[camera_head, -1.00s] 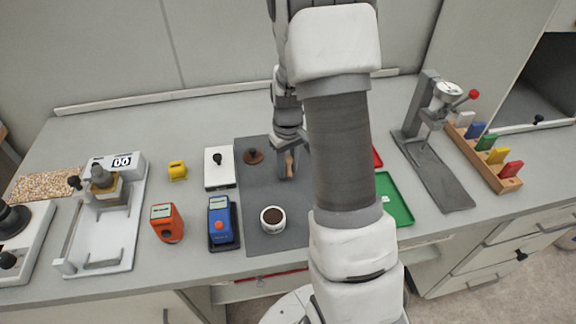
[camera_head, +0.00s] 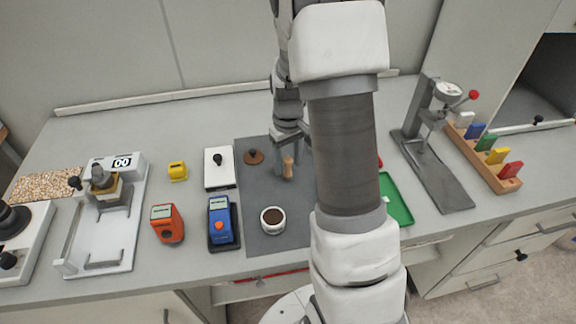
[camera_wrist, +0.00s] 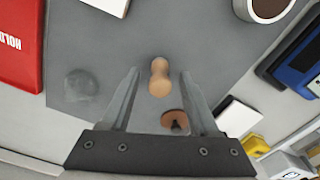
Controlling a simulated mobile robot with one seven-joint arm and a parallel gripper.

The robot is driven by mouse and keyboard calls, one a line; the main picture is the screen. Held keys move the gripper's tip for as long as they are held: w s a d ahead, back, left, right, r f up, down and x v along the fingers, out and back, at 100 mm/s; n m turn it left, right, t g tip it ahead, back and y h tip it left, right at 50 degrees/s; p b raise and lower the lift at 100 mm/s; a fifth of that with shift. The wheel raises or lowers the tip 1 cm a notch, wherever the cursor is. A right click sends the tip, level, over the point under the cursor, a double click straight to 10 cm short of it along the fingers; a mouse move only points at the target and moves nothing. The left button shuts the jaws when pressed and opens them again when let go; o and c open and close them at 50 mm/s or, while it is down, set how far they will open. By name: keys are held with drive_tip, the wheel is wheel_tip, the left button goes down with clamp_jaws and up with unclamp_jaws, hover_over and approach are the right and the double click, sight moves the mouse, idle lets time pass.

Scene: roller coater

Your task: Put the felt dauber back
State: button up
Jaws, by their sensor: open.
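The felt dauber (camera_head: 288,168) shows as a light wooden handle standing on the grey mat, right of the brown lid. In the wrist view its handle (camera_wrist: 159,77) is seen from above, between the fingertips and apart from both. Its felt end is hidden. My gripper (camera_wrist: 158,74) is open and empty around the handle. In the head view my gripper (camera_head: 287,158) is just above and behind the handle, partly covered by my arm. An open white jar (camera_head: 272,220) with dark contents stands at the mat's front.
The brown lid (camera_head: 254,156) with a black knob lies close left of the dauber. Green tray (camera_head: 395,200) is at right.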

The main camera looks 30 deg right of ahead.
sight(288, 160)
wheel_tip(288, 160, up, 10)
drive_tip(key=shift+a+r+p, duration=0.1)
drive_tip(key=shift+p, duration=0.2)
drive_tip(key=s+a+r+t, duration=0.2)
drive_tip(key=s+a+r, duration=0.4)
drive_tip(key=s, duration=0.3)
drive_tip(key=s+a+r+m+t, duration=0.1)
drive_tip(key=s+a+r+t, duration=0.2)
drive_tip(key=s+a+r, duration=0.3)
drive_tip(key=shift+s+a+r+t, duration=0.15)
drive_tip(key=shift+s+r+t, duration=0.2)
drive_tip(key=shift+s, duration=1.45)
